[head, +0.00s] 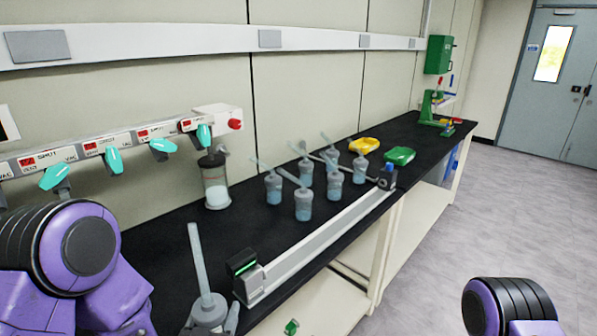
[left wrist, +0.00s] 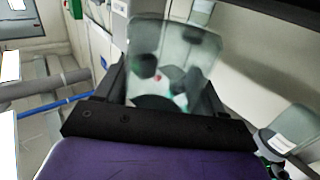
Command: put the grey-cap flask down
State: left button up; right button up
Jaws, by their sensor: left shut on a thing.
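My left gripper (left wrist: 165,90) is shut on a clear glass flask, the grey-cap flask (left wrist: 175,50), in the left wrist view. The flask's see-through body stands out beyond the black fingers, and a dark part shows at its base. In the head view my left arm comes in from the left, and its fingers are not clearly seen. A grey-topped vessel with a glass tube (head: 207,310) shows at the bottom edge, partly cut off; I cannot tell whether the fingers touch it. My right gripper is not in view.
Several small flasks with slanted tubes (head: 304,204) stand on the black bench. A long pale rail (head: 320,240) runs along the bench front. Yellow (head: 364,145) and green (head: 399,156) dishes lie further back.

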pick_arm(q)
jog(key=shift+s+r, duration=0.1)
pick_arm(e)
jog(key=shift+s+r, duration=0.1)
